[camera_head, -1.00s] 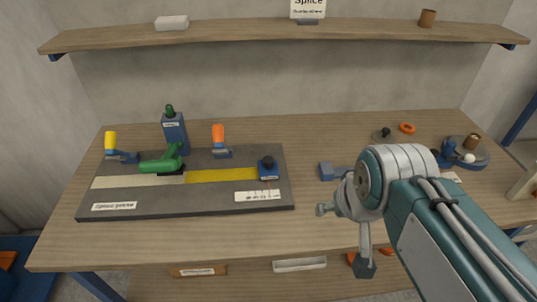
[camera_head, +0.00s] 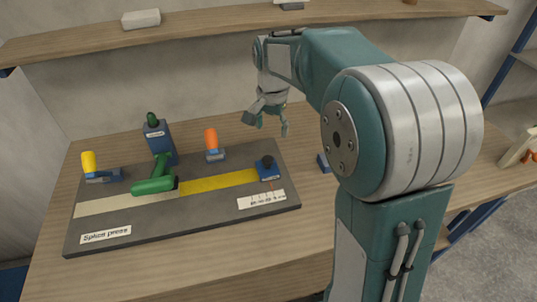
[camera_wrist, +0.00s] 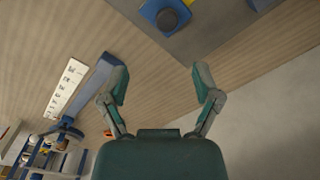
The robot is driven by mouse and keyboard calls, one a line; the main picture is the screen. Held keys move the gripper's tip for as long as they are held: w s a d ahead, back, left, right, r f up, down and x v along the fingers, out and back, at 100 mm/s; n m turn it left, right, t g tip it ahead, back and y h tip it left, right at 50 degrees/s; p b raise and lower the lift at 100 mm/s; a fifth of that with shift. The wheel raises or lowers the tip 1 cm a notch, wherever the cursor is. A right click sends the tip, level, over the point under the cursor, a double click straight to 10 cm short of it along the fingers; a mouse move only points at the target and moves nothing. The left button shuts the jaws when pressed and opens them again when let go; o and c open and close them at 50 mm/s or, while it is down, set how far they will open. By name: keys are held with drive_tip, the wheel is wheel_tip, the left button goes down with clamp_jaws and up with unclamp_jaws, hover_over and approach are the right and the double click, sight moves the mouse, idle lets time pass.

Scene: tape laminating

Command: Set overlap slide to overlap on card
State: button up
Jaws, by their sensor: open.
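The overlap slide (camera_head: 268,171) is a blue block with a black knob. It sits on the right end of the dark splice press board, at the end of the yellow strip (camera_head: 219,184). A white card (camera_head: 261,200) with scale marks lies on the board just in front of the slide; the marks are too small to read. My gripper (camera_head: 267,124) is open and empty, above the table behind the slide, apart from it. In the wrist view the slide's black knob (camera_wrist: 168,19) shows at the top, beyond the open fingers (camera_wrist: 160,83).
On the board (camera_head: 180,218) stand a green lever (camera_head: 155,185), an orange-handled clamp (camera_head: 211,142) and a yellow-handled clamp (camera_head: 91,164). A blue block (camera_head: 156,137) stands behind them. A wooden shelf (camera_head: 215,27) runs along the wall. My arm hides much of the right table.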

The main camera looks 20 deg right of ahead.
sight(268, 158)
drive_tip(key=f, duration=0.7)
drive_tip(key=w+f, duration=0.1)
drive_tip(key=f, duration=0.3)
drive_tip(key=shift+a, duration=0.3)
drive_tip(key=shift+a+f, duration=0.2)
drive_tip(key=shift+f, duration=0.1)
drive_tip(key=shift+d, duration=0.1)
clamp_jaws()
